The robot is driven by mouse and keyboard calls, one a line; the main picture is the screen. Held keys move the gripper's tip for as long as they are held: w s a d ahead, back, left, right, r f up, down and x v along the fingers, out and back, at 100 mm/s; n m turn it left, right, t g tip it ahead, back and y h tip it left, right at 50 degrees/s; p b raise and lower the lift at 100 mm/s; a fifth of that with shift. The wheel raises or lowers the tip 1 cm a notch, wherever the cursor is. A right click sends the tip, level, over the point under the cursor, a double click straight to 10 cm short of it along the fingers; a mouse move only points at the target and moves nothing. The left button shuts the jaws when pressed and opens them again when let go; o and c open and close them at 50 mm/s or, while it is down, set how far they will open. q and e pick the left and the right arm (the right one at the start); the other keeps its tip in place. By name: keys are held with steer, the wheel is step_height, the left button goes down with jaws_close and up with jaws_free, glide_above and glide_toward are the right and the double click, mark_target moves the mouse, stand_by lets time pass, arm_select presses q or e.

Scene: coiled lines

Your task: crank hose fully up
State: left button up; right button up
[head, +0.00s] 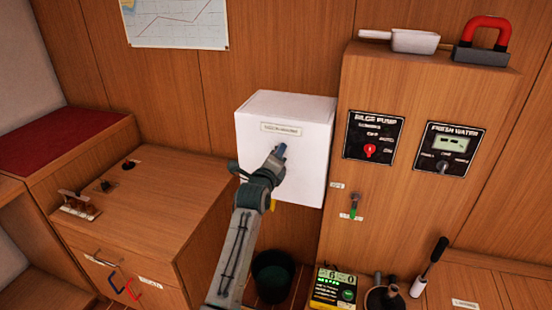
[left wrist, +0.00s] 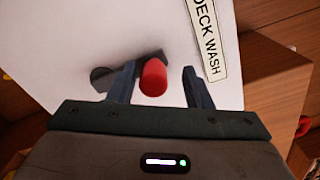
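The white box (head: 312,135) on the wood wall carries a label reading DECK WASH (left wrist: 207,35) in the left wrist view. A red crank knob (left wrist: 153,77) stands out from its front, with a dark round part (left wrist: 103,77) beside it. My left gripper (left wrist: 160,88) is open, with the knob between its fingers, closer to the left finger. In the head view my left gripper (head: 280,152) is in front of the box and hides the knob. No hose can be made out clearly; a small yellow piece (head: 273,205) shows under the box. My right gripper is not in view.
Right of the box is a wood cabinet with a bilge pump panel (head: 373,137) and a fresh water panel (head: 449,150). A dark bucket (head: 272,275) and a green-lit device (head: 336,288) stand below. A wood counter (head: 150,200) is at the left.

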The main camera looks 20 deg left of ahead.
arm_select(q)
steer(key=shift+s+f, duration=0.1)
steer(key=shift+f, duration=0.1)
steer(key=shift+s+f, duration=0.1)
steer(key=shift+s, duration=0.15)
steer(key=s+b, duration=0.2)
steer(key=s, duration=0.8)
steer(key=shift+a+r, duration=0.15)
steer(key=shift+r, duration=0.05)
